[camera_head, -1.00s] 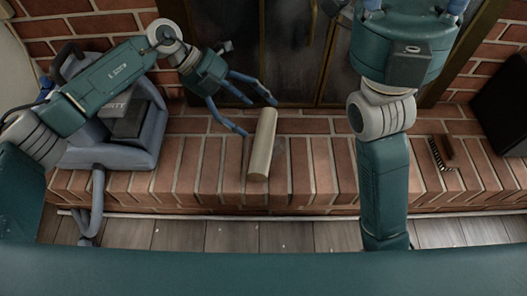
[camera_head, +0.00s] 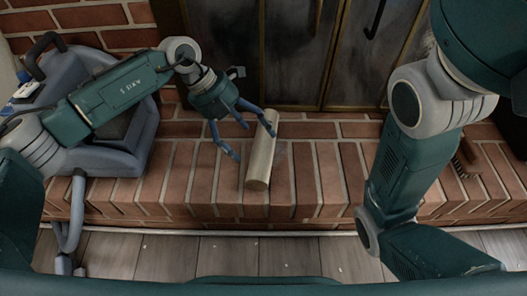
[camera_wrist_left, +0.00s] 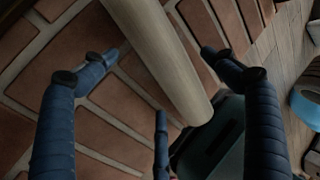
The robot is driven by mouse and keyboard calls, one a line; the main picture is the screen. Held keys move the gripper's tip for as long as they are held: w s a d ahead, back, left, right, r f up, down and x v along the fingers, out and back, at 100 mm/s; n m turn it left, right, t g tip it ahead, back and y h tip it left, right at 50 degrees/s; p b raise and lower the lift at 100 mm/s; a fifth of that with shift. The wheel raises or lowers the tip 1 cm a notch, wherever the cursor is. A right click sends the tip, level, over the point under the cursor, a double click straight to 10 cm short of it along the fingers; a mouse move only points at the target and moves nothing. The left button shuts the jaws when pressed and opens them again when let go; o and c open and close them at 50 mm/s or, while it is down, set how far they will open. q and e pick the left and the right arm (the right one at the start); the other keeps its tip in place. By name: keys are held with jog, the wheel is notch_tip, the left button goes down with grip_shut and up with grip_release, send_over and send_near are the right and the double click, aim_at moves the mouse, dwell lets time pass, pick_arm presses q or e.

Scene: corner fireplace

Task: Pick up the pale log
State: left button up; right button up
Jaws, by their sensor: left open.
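The pale log (camera_head: 260,160) lies on the brick hearth in front of the fireplace doors, its near end pointing toward me. My left gripper (camera_head: 254,143) is open at the log, with blue fingers on either side of its middle. The left wrist view shows the log (camera_wrist_left: 160,58) running diagonally between the spread fingers of my left gripper (camera_wrist_left: 160,52), one finger on its left and one on its right. I cannot tell whether a finger touches it. My right arm comes in at the right of the head view, but its gripper is not in view.
A blue-grey vacuum-like appliance (camera_head: 150,140) stands on the left of the hearth. Dark fireplace doors (camera_head: 292,55) rise behind the log. A small brush (camera_head: 467,160) lies at the right, partly behind my right arm. The brick around the log (camera_head: 315,180) is clear.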

pick_arm(q)
jog(key=b+x, duration=0.1)
jog(key=x, duration=0.1)
jog(key=shift+d+f, duration=0.1)
jog(key=shift+f, duration=0.15)
jog(key=shift+r, duration=0.1)
jog(key=c, duration=1.5)
jog(key=shift+c, duration=1.1)
jog(key=shift+r, duration=0.15)
